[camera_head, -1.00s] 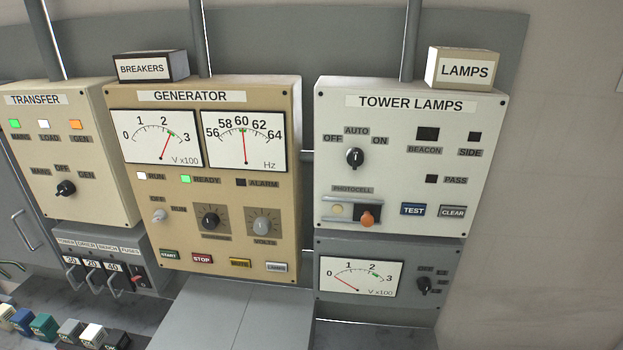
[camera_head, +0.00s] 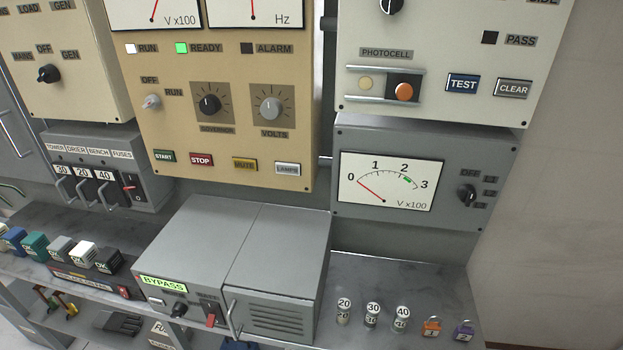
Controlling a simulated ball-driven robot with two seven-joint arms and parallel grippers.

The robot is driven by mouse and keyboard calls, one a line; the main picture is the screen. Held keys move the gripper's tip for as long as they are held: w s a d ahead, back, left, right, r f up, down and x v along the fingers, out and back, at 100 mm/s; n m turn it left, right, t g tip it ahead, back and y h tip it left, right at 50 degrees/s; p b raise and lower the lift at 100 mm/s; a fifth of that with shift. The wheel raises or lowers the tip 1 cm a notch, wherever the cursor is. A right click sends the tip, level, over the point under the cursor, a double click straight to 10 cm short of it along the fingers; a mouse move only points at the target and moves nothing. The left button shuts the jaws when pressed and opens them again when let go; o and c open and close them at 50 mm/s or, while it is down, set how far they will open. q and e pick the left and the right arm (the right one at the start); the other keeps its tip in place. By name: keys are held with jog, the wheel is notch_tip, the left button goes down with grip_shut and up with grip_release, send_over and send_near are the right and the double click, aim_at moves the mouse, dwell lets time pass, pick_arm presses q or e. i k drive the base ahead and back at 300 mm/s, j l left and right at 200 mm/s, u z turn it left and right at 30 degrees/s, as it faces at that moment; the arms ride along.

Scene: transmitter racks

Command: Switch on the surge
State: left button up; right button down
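No label reading "surge" is legible. A grey cabinet (camera_head: 193,240) stands on the bench, with a lit green BYPASS sign (camera_head: 163,283) at its front left. Below the sign are a black rotary knob (camera_head: 179,310) and a switch with a red lever (camera_head: 211,320); their small markings are too small to read. To the right is a closed door with a handle (camera_head: 230,315) and vent slots (camera_head: 275,318). Neither of my grippers is in view.
Fuses (camera_head: 372,315) marked 20, 30 and 40 and two padlocks (camera_head: 432,327) stand on the bench at right. Coloured blocks (camera_head: 35,246) line its left side. The generator panel (camera_head: 225,150) and a grey meter box (camera_head: 460,160) hang above.

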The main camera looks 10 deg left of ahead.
aim_at(125, 293)
jog(key=u, duration=1.75)
